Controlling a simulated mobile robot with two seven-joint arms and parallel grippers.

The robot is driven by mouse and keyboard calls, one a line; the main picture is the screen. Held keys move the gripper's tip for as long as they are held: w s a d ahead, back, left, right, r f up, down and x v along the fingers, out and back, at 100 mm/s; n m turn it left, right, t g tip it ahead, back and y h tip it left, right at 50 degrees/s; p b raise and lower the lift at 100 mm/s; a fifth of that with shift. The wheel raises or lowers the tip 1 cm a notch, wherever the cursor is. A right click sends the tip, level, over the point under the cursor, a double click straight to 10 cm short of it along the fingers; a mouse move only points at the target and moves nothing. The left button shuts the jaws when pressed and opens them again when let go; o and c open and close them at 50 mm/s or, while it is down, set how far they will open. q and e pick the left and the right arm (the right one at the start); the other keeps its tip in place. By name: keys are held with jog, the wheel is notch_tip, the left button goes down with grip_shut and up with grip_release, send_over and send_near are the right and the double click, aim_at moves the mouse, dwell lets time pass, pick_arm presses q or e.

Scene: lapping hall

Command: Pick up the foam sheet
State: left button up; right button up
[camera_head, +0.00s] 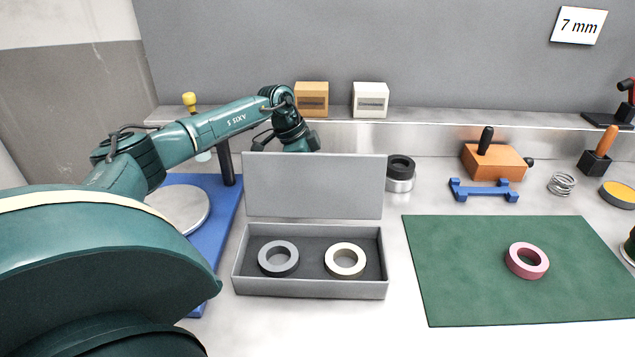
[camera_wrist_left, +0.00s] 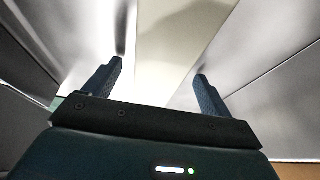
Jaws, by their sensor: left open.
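I cannot make out a foam sheet for certain in either view. A pale cream surface (camera_wrist_left: 180,45) lies ahead of and between my left fingers in the left wrist view; I cannot tell whether it is the sheet. My left gripper (camera_wrist_left: 158,80) is open, with nothing visibly held between its two dark fingers. In the head view my left arm reaches behind the raised lid (camera_head: 314,186) of a grey box (camera_head: 312,290), and the lid hides the gripper. The box holds a grey ring (camera_head: 264,262) and a cream ring (camera_head: 331,262) on a dark lining.
A green mat (camera_head: 450,290) with a pink ring (camera_head: 514,265) lies right of the box. A dark-topped round weight (camera_head: 400,184) stands beside the lid. A blue stand (camera_head: 228,215) is at left. A blue bracket (camera_head: 483,192) and orange block (camera_head: 495,163) stand behind the mat.

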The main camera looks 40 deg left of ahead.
pick_arm(q)
jog(key=c, duration=1)
